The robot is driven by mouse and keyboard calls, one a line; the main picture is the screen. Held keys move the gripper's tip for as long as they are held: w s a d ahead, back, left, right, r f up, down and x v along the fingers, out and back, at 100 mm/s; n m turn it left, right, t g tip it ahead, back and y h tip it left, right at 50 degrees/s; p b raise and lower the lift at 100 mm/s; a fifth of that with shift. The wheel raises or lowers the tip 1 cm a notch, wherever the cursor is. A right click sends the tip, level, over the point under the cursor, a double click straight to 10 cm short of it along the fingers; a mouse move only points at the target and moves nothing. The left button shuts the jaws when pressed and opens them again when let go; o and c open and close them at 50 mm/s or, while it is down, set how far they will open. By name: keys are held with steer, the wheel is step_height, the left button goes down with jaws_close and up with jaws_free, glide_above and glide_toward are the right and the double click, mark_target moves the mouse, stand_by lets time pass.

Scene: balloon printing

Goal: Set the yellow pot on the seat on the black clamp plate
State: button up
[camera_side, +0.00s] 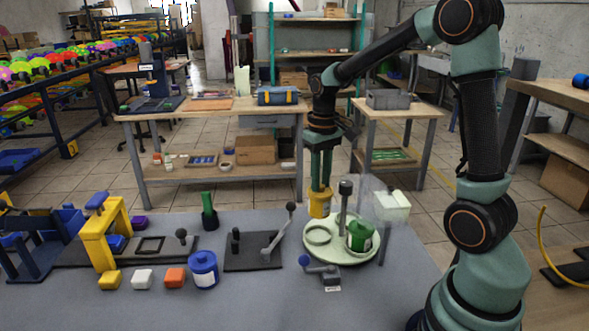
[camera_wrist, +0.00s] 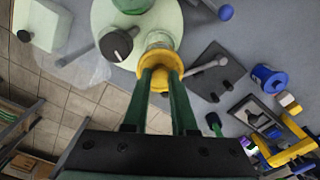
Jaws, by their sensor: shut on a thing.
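My gripper (camera_side: 320,184) has its two long green fingers pointing down, shut on the yellow pot (camera_side: 320,204). In the wrist view, the yellow pot (camera_wrist: 174,63) sits between the fingertips (camera_wrist: 160,74). It is upright beside the far left rim of the pale green round plate, seemingly above table height; its exact height is unclear. The black clamp plate (camera_side: 253,263) lies flat to the left of the round plate, carrying a grey lever (camera_side: 276,243) and a short black post (camera_side: 235,241). It also shows in the wrist view (camera_wrist: 207,84). Its seat is not clearly distinguishable.
The round plate (camera_side: 345,258) carries an empty ring, a green pot (camera_side: 359,240) and a dark-topped post (camera_side: 345,190). A blue pot (camera_side: 204,270), blue-knobbed lever (camera_side: 323,271) and yellow frame (camera_side: 100,240) stand nearby.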

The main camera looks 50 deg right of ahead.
steer(key=w+a, duration=1.2)
steer(key=shift+w+a, duration=0.35)
stand_by(0.8)
steer(key=shift+f, duration=0.1)
stand_by(0.4)
step_height(320, 180, down, 6)
steer(key=shift+f, duration=0.25)
stand_by(0.8)
steer(key=shift+f, duration=0.95)
stand_by(1.6)
steer(key=o, duration=0.8)
steer(key=shift+o, duration=0.2)
